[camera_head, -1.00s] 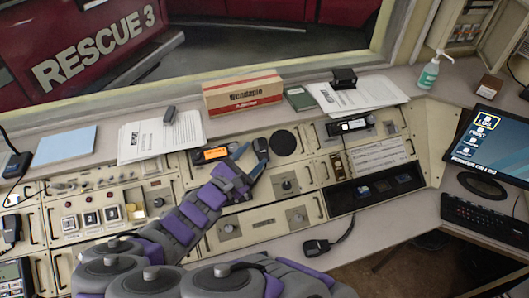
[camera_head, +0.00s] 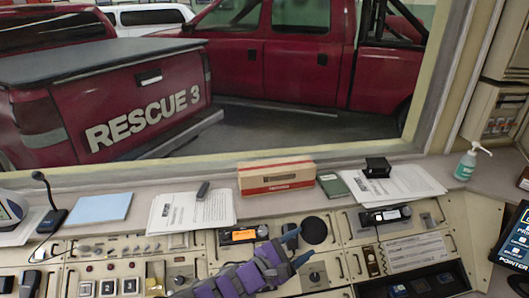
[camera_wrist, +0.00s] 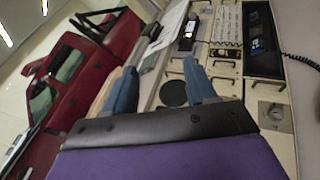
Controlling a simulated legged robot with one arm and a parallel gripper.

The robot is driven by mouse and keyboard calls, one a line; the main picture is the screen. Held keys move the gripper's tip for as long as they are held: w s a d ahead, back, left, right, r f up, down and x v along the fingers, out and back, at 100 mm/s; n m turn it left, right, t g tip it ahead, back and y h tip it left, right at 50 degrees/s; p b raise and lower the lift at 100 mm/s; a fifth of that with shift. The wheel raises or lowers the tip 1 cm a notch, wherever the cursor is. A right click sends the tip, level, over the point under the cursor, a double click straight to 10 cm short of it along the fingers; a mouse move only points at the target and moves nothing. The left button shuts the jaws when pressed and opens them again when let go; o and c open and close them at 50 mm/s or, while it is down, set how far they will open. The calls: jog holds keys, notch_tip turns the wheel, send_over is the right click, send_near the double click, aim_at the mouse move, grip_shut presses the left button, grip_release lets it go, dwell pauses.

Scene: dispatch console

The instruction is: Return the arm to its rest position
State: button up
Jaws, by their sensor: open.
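My gripper (camera_head: 297,248) is open and empty above the console (camera_head: 345,235), with its two blue fingers apart. In the head view it is near the lower middle, just beside the round black disc (camera_head: 314,230). My purple and grey arm (camera_head: 235,279) reaches up to it from the bottom edge. In the wrist view the open gripper (camera_wrist: 160,75) shows blue fingers on both sides, with the black disc (camera_wrist: 173,93) between and beyond them. Most of my arm is below the head frame.
A box (camera_head: 275,177), papers (camera_head: 190,212), a microphone (camera_head: 50,205) and a sanitizer bottle (camera_head: 467,162) stand on the ledge behind the console. A window with red trucks lies behind.

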jog(key=s+d+r+m+g+y, duration=0.1)
jog(key=s+d+m+g+y, duration=0.1)
jog(key=s+d+m+g, duration=0.55)
jog(key=s+d+m+g+y, duration=0.2)
jog(key=s+d+m+g, duration=0.25)
jog(key=s, duration=0.55)
jog(key=s+a+m+y, duration=0.5)
jog(key=s+a+y, duration=0.5)
jog(key=s+a, duration=0.1)
jog(key=shift+s+r+m, duration=0.35)
jog(key=shift+s+m, duration=0.05)
jog(key=shift+s, duration=0.35)
